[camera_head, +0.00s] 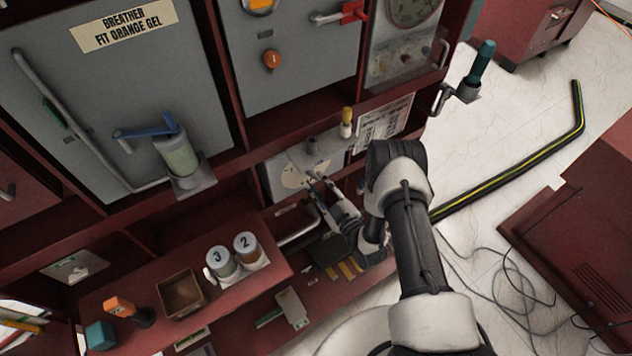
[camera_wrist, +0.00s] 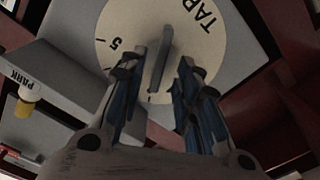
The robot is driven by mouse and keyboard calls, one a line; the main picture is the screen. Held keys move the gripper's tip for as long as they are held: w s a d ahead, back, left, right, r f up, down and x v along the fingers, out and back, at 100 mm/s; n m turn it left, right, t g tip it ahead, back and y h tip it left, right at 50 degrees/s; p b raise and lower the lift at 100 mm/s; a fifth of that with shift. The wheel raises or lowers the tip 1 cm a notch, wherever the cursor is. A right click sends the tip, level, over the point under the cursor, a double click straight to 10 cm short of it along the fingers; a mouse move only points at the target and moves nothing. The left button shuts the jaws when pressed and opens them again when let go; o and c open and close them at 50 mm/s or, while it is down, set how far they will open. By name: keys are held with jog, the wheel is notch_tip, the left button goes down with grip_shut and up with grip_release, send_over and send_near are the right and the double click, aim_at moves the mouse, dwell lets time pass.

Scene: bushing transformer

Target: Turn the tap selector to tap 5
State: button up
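The tap selector's round cream dial (camera_wrist: 120,20) is on a grey panel. It carries the letters "TAP", partly cut off at the upper right, and a "5" on its left side. A narrow grey handle (camera_wrist: 161,58) stands out from the dial's middle; which number it points at I cannot tell. My gripper (camera_wrist: 162,65) has its two fingers apart, one on each side of the handle, with gaps visible. In the head view the dial (camera_head: 291,179) is low on the cabinet and my gripper (camera_head: 316,188) is in front of it, partly covering it.
A grey block marked "PARK" (camera_wrist: 50,85) with a yellow-tipped white peg (camera_wrist: 24,104) stands left of my gripper in the wrist view. Dark red cabinet walls (camera_wrist: 288,40) are close on the right. A red shelf (camera_head: 110,290) with numbered canisters (camera_head: 221,262) is lower left in the head view.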

jog(key=shift+x, duration=1.15)
jog(key=shift+c, duration=0.5)
grip_shut()
